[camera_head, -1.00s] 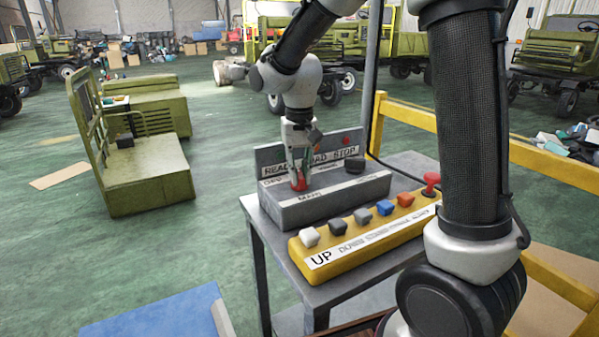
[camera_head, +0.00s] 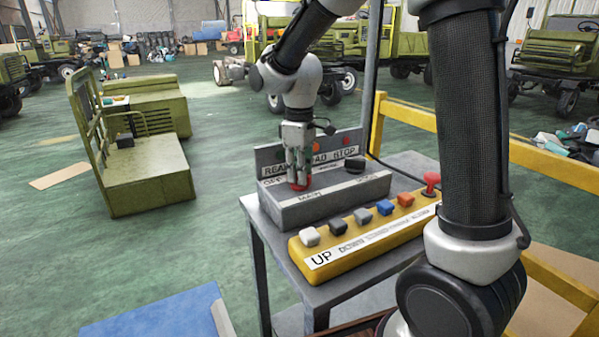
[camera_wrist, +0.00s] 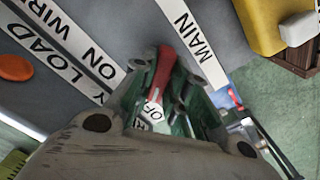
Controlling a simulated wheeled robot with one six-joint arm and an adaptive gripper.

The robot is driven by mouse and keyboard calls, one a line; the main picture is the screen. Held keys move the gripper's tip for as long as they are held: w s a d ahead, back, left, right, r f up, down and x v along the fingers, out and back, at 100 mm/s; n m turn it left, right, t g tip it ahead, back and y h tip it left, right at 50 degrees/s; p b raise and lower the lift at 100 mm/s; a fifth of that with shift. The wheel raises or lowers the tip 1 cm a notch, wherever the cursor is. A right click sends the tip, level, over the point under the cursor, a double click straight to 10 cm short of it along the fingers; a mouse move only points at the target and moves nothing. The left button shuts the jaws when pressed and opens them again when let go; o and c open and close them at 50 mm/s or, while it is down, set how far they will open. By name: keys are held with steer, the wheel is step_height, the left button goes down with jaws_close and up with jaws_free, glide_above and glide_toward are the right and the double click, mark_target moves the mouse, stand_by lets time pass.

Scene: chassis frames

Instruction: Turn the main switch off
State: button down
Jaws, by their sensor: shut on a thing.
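The main switch has a red handle (camera_wrist: 163,72) and sits on top of a grey switch box (camera_head: 320,205) on a table. In the wrist view the handle lies between my fingers, beside a strip lettered MAIN (camera_wrist: 192,38). My gripper (camera_head: 298,184) points down on the switch from above and is shut on the red handle. A white label beneath the fingers, partly hidden, shows letters that seem to begin "OF". In the head view my fingers hide most of the handle.
A yellow pendant (camera_head: 360,240) with several coloured buttons lies in front of the box. A black knob (camera_head: 354,165) is on the box's right. An upright lettered panel (camera_head: 270,158) stands behind. A yellow rail (camera_head: 555,165) runs at right.

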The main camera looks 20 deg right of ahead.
steer(key=shift+n, duration=0.9)
steer(key=c, duration=1.4)
jaws_free()
step_height(320, 180, up, 12)
